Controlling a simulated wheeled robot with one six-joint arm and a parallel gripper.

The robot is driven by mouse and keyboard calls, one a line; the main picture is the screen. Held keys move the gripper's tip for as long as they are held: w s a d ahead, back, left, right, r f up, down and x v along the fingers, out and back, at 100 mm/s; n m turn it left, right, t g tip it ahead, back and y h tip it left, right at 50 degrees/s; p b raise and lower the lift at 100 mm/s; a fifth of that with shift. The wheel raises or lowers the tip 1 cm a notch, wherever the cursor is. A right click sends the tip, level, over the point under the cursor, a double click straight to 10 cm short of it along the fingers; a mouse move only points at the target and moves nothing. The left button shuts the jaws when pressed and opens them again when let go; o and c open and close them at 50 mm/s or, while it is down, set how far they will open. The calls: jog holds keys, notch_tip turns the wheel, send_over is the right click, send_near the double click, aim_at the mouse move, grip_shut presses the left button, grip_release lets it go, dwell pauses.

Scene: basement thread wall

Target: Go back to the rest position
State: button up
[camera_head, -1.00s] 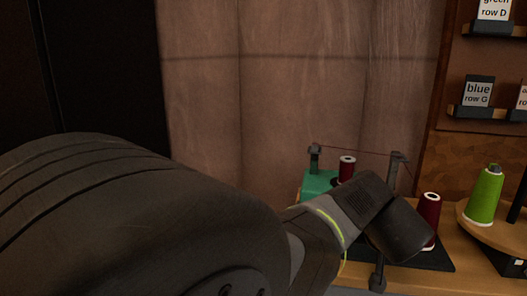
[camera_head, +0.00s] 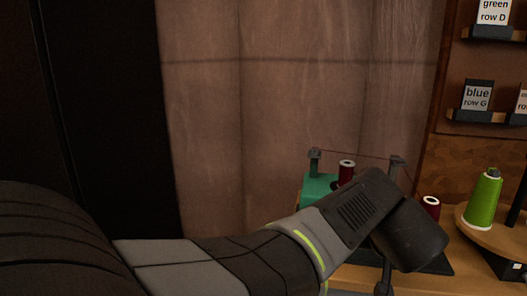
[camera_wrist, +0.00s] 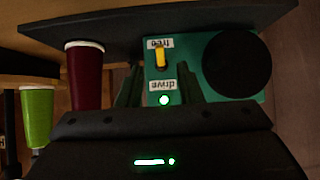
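My gripper (camera_wrist: 160,88) shows in the wrist view with its two fingers apart and nothing visible between them. Beyond the fingers is a green winder box (camera_wrist: 205,88) with a yellow switch (camera_wrist: 160,58), labels "free" and "drive", a lit green lamp and a black disc. In the head view, my wrist is in front of the green box (camera_head: 318,186) and the fingers are hidden. A dark red spool (camera_head: 346,172) stands at the box. Another dark red spool (camera_head: 431,206) is partly hidden behind my wrist; a dark red one also shows in the wrist view (camera_wrist: 87,78).
A green cone of thread (camera_head: 484,198) stands on a round wooden stand at the right. Wall shelves carry the labels "green row D" (camera_head: 494,12) and "blue row G" (camera_head: 477,96). Thread runs between posts above the winder. The wooden wall (camera_head: 270,110) behind is bare.

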jog(key=p+v, duration=0.1)
jog(key=v, duration=0.7)
jog(key=b+x, duration=0.2)
jog(key=x, duration=1.2)
jog(key=shift+f+b, duration=0.15)
jog(key=shift+b, duration=0.2)
jog(key=shift+r+p, duration=0.45)
jog(key=shift+p, duration=0.4)
jog(key=shift+a+r+g+p, duration=0.15)
jog(key=shift+g+p, duration=0.15)
jog(key=shift+p, duration=0.95)
jog(key=g+p, duration=0.2)
jog(key=p, duration=0.5)
jog(key=r+g+y+p, duration=0.1)
jog(key=g+p, duration=0.1)
jog(key=p, duration=0.5)
jog(key=shift+w+r, duration=0.1)
jog(key=shift+r, duration=0.05)
jog(key=g+p, duration=0.1)
jog(key=p, duration=0.5)
jog(key=shift+w+r+g+y, duration=0.15)
jog(key=shift+r+g+y, duration=0.15)
jog(key=shift+g, duration=0.1)
jog(key=g+p, duration=0.1)
jog(key=p, duration=0.1)
jog(key=shift+w+r+p, duration=0.15)
jog(key=shift+p, duration=0.15)
jog(key=shift+w+g+p, duration=0.1)
jog(key=shift+g+p, duration=0.3)
jog(key=shift+p, duration=0.6)
